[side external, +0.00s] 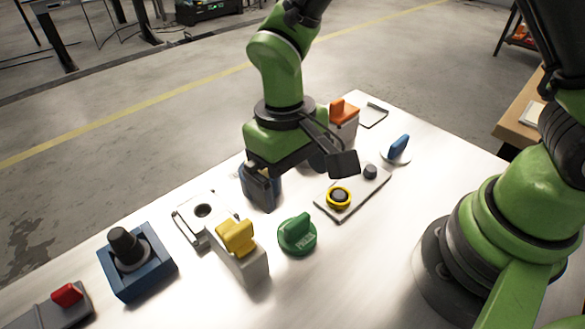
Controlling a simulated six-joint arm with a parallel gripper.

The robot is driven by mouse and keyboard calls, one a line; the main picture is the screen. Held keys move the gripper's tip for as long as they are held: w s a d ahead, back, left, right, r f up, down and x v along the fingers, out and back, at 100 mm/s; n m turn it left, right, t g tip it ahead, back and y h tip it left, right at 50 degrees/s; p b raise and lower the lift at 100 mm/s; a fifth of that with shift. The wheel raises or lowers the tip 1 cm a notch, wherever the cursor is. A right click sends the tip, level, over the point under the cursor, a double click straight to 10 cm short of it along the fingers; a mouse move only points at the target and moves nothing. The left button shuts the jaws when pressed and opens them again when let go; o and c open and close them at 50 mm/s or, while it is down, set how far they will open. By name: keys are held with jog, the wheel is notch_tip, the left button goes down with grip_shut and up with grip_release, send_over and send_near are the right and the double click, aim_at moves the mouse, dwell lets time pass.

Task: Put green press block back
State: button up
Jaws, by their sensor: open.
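The green piece (297,234), which I take for the green press block, stands on the white table in front of my gripper. It has a raised ridge on a round base, with small pale lettering on its front that is too small to read surely. My gripper (303,176) is open above the table, behind the green piece and apart from it. Its jaws are spread left and right. No object shows clearly between them. Its left finger partly overlaps a dark blue shape, hard to tell apart from it.
Near the gripper are a plate with a yellow-ringed button (339,197), a yellow-topped block (238,238), an orange-topped block (344,110) and a blue handle (398,147). A pale holed plate (190,222), a blue-based knob (130,248) and a red switch (67,294) lie left.

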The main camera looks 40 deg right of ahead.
jog(key=s+d+r+m+t+y, duration=0.2)
jog(key=d+r+t, duration=0.35)
jog(key=r, duration=0.85)
jog(key=s+d+r+m+t, duration=0.2)
jog(key=s+d+r, duration=0.3)
jog(key=s, duration=0.3)
jog(key=shift+s+d+r+t, duration=0.25)
jog(key=shift+s+d+t, duration=0.05)
jog(key=shift+d+t, duration=0.3)
